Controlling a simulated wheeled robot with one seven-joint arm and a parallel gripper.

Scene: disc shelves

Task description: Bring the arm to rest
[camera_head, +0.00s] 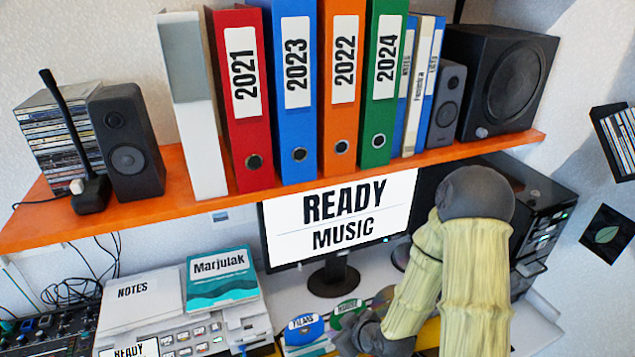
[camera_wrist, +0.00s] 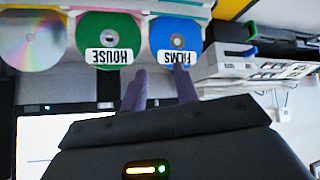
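My arm (camera_head: 425,280), in a pale yellow sleeve, reaches down on the right of the head view. My gripper (camera_head: 350,336) is low in that view, beside the discs on the desk. In the wrist view my gripper (camera_wrist: 160,71) shows two dark fingers apart, with nothing visible held between them. Its tips are close to the lower edges of a green disc labelled HOUSE (camera_wrist: 110,25) and a blue disc (camera_wrist: 175,28). A silver disc (camera_wrist: 30,42) lies beside the green one. The blue disc (camera_head: 305,328) and green disc (camera_head: 347,309) also show in the head view.
An orange shelf (camera_head: 190,195) with binders and speakers spans above the desk. A monitor (camera_head: 340,215) reading READY MUSIC stands behind the discs. A black case (camera_head: 540,215) stands close to my arm on the right. A printer-like device (camera_head: 190,335) is at left.

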